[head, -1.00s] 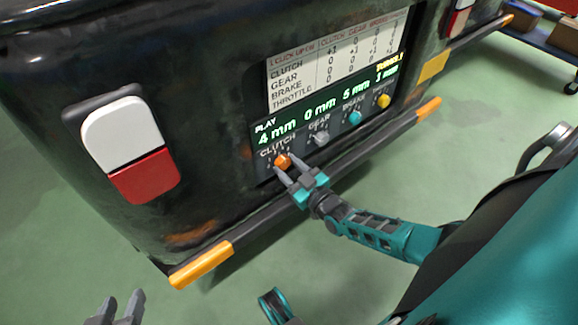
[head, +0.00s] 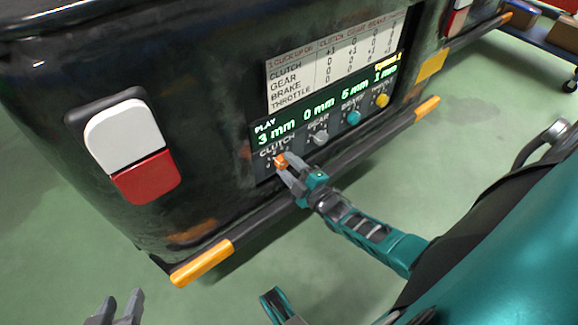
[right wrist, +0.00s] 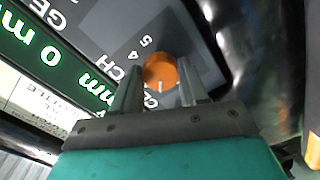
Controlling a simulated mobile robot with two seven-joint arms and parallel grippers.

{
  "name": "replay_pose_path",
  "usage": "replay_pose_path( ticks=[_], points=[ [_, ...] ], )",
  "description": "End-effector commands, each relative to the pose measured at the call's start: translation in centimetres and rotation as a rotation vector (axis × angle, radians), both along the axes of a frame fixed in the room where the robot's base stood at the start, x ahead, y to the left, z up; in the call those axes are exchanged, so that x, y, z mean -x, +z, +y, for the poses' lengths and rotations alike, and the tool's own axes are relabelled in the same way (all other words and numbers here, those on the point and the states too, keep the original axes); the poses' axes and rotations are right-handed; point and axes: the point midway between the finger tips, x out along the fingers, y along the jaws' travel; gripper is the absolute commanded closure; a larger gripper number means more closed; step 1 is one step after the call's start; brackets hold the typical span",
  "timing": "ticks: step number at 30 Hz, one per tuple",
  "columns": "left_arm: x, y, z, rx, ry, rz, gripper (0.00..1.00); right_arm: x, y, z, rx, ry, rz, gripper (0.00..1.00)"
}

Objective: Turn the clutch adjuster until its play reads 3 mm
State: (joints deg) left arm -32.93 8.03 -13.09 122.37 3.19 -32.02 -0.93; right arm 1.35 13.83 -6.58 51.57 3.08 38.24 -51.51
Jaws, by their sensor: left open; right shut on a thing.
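The orange clutch adjuster (head: 281,160) is a round knob on the dark panel at the rear of the vehicle. It also shows in the right wrist view (right wrist: 160,71), with dial numbers beside it. My right gripper (head: 286,164) is shut on the knob, with one finger on each side of it (right wrist: 158,88). My left gripper (head: 122,303) is open and empty at the lower left, away from the vehicle.
A grey gear knob (head: 320,138), a teal brake knob (head: 353,117) and a yellow knob (head: 382,101) sit in a row to the right. A click chart (head: 335,60) is above the display. A bumper bar (head: 345,158) runs below the panel. Green floor is free at left.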

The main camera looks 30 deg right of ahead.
Motion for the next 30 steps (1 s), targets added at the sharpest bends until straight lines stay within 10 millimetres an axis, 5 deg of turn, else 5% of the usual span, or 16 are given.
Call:
replay_pose_path(
  ticks=[26, 27, 30],
  points=[
    [0.17, -0.19, -0.09, 0.0, -0.003, 0.007, 0.57, 0.07, -0.04, -0.02, 0.145, 0.0, -0.01, 0.87],
    [0.17, -0.19, -0.1, 0.0, -0.003, 0.007, 0.57, 0.07, -0.04, -0.01, 0.145, 0.0, -0.01, 0.52],
    [0.17, -0.18, -0.1, 0.0, -0.003, 0.007, 0.57, 0.05, -0.01, -0.01, 0.144, 0.0, -0.01, 0.43]
  ],
)
